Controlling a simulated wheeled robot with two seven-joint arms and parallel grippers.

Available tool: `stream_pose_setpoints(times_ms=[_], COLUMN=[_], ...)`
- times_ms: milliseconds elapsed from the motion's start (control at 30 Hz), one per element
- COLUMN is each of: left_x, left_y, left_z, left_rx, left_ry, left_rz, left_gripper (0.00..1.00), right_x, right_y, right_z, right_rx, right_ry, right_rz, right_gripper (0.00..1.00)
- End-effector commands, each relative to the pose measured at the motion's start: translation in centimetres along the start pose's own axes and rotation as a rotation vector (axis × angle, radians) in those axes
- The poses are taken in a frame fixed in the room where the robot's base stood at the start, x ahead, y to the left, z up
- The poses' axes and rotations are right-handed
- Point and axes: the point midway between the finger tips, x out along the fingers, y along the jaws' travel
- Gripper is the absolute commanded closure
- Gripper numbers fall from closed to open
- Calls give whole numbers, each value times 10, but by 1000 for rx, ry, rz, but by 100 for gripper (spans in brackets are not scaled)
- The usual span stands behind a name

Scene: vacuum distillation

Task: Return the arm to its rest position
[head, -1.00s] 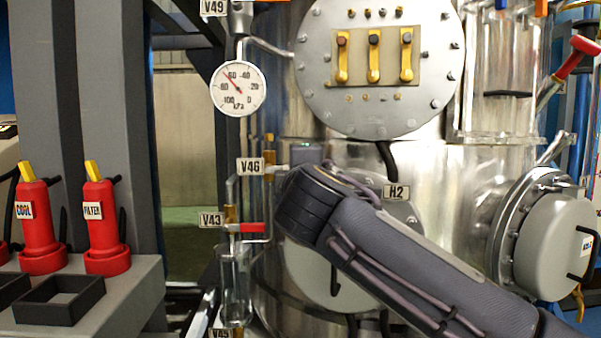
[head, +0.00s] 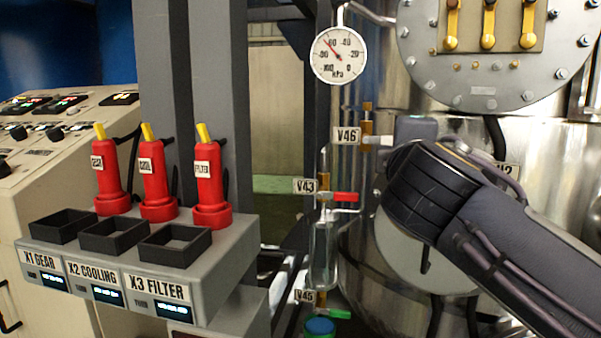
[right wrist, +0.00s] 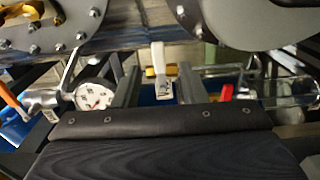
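My right arm (head: 520,240) reaches in from the lower right in the head view, its dark wrist just right of the V46 valve (head: 347,136). The wrist hides the fingers there. In the right wrist view my right gripper (right wrist: 157,80) is open, with two grey fingers apart. A white valve handle (right wrist: 159,62) shows in the gap between them, with space on both sides. I cannot tell how deep it lies between the fingers. My left gripper is in neither current view.
The V43 valve with its red handle (head: 345,197) and a gauge (head: 340,56) are left of the arm. The steel vessel's round flange (head: 480,75) is close behind it. Red plugs (head: 209,190) and square sockets (head: 175,246) stand on a grey console at left.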

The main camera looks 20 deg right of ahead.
Motion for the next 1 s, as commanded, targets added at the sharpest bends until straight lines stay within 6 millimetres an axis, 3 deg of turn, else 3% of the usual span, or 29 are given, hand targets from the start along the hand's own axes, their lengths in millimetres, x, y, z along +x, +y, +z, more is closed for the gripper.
stream_pose_setpoints(times_ms=[167,267,367,500,600,800,1000], left_x=[0,0,0,0,0,0,0], left_y=[0,0,0,0,0,0,0], left_z=[0,0,0,0,0,0,0], left_rx=[0,0,0,0,0,0,0], left_ry=[0,0,0,0,0,0,0], left_rz=[0,0,0,0,0,0,0], left_gripper=[100,100,100,100,100,100,100], right_x=[0,-4,-16,-52,-86,-148,-205], right_y=[-17,-61,-128,-229,-289,-365,-414], right_z=[2,8,17,28,32,27,13], right_rx=[23,94,220,465,651,974,1280], right_ry=[6,17,17,-30,-89,-219,-365], right_rz=[-46,-167,-357,-658,-850,-1130,-1352], right_gripper=[62,62,62,62,62,62,62])
